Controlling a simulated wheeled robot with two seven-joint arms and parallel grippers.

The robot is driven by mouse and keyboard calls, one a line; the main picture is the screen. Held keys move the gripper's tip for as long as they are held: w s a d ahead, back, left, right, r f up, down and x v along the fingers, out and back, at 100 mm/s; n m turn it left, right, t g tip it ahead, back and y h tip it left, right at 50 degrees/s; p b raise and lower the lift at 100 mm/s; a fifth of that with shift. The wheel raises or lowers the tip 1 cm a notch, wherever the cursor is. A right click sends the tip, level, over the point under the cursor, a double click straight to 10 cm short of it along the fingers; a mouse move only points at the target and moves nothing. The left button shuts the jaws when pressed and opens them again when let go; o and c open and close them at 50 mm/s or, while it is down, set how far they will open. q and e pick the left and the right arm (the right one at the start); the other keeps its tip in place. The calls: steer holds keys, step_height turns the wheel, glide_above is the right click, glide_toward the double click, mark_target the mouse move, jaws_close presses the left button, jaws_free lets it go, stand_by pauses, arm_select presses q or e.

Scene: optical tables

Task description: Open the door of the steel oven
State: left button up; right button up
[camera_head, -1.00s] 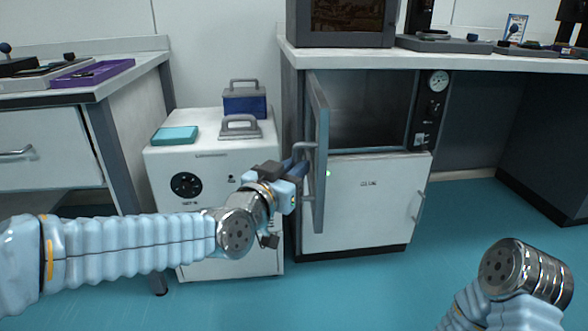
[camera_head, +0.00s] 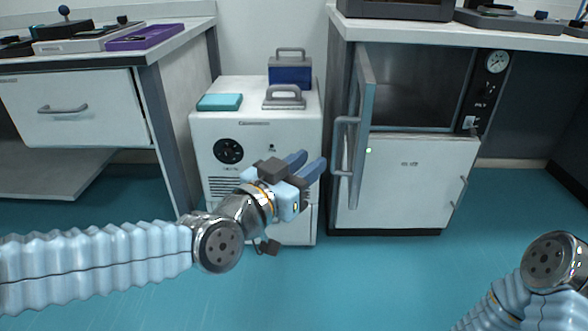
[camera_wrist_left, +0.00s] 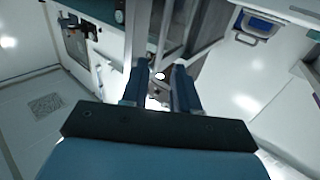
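The steel oven (camera_head: 415,85) is built in under the bench. Its door (camera_head: 364,105) stands wide open, swung out at the left side, and the dark inside shows. A grey bar handle (camera_head: 339,148) is on the door. My left gripper (camera_head: 309,163) is just left of the handle, apart from it, with its two blue fingers spread and nothing between them. In the left wrist view the fingers (camera_wrist_left: 160,80) also show parted and empty. My right gripper is out of view; only part of my right arm shows at the lower right.
A white cabinet (camera_head: 250,120) stands left of the oven, with a teal box (camera_head: 219,102), a grey handled piece (camera_head: 284,98) and a blue box (camera_head: 290,75) on top. A drawer bench (camera_head: 75,110) is at the left. The teal floor (camera_head: 400,275) in front is clear.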

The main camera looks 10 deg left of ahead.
arm_select(q)
steer(key=shift+v, duration=1.7)
